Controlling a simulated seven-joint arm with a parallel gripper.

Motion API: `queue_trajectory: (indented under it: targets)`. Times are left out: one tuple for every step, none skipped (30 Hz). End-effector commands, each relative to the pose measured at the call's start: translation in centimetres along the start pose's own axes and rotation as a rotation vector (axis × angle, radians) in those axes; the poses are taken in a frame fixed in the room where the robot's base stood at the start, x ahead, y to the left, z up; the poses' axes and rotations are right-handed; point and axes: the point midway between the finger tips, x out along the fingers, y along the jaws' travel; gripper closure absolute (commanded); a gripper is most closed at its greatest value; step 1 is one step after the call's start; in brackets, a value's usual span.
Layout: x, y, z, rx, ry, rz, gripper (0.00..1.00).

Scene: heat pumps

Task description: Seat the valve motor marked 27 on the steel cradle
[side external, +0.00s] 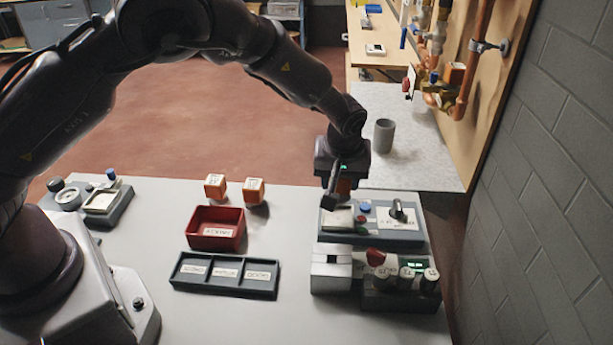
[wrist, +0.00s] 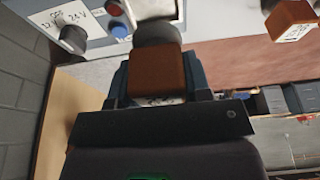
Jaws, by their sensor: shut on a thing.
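My gripper (side external: 342,178) hangs over the back of the grey test panel, shut on an orange block-shaped valve motor (wrist: 157,72). In the side view only a sliver of this motor shows below the jaws; no number on it can be read. A grey round part shows beyond it in the wrist view. The steel cradle (side external: 331,262), a pale metal block with a groove, stands in front of the panel, apart from the gripper. Two other orange motors with white labels stand on the table, one on the left (side external: 215,187) and one on the right (side external: 254,191); their markings are too small to read.
The grey test panel (side external: 404,236) carries a knob, a lever and buttons. Beside the cradle stands a dark unit with several labelled cylinders (side external: 407,280). A red bin (side external: 216,243) and a dark three-part tray (side external: 224,288) lie to the left. A grey cup (side external: 384,136) stands behind.

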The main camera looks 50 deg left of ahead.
Motion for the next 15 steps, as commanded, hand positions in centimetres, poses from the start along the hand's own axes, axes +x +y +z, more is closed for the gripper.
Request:
queue_trajectory:
  targets:
    - [-0.3, 0.4, -0.1, -0.003, 0.002, 0.0, 0.84]
    - [-0.4, 0.5, 0.0, -0.006, 0.001, -0.002, 0.84]
    - [-0.3, 0.4, 0.2, -0.013, 0.0, -0.005, 0.84]
    - [-0.2, 0.2, 0.2, -0.015, 0.0, -0.006, 0.84]
    - [-0.1, 0.2, 0.2, -0.016, 0.0, -0.006, 0.84]
    - [0.0, 0.2, 0.3, -0.017, 0.0, -0.006, 0.84]
    - [0.1, 0.2, 0.3, -0.017, 0.0, -0.006, 0.84]
    - [0.3, 0.2, 0.3, -0.016, 0.0, -0.005, 0.84]
    - [0.5, 0.2, 0.4, -0.017, 0.0, -0.005, 0.84]
    - [0.7, 0.2, 0.5, -0.017, 0.0, -0.005, 0.84]
    - [0.9, 0.2, 0.5, -0.017, 0.0, -0.005, 0.84]
    - [1.2, 0.2, 0.6, -0.017, 0.0, -0.006, 0.84]
    - [1.4, 0.2, 0.7, -0.017, 0.0, -0.006, 0.84]
    - [1.7, 0.2, 0.8, -0.017, 0.0, -0.006, 0.84]
    - [2.0, 0.2, 0.8, -0.017, 0.0, -0.005, 0.84]
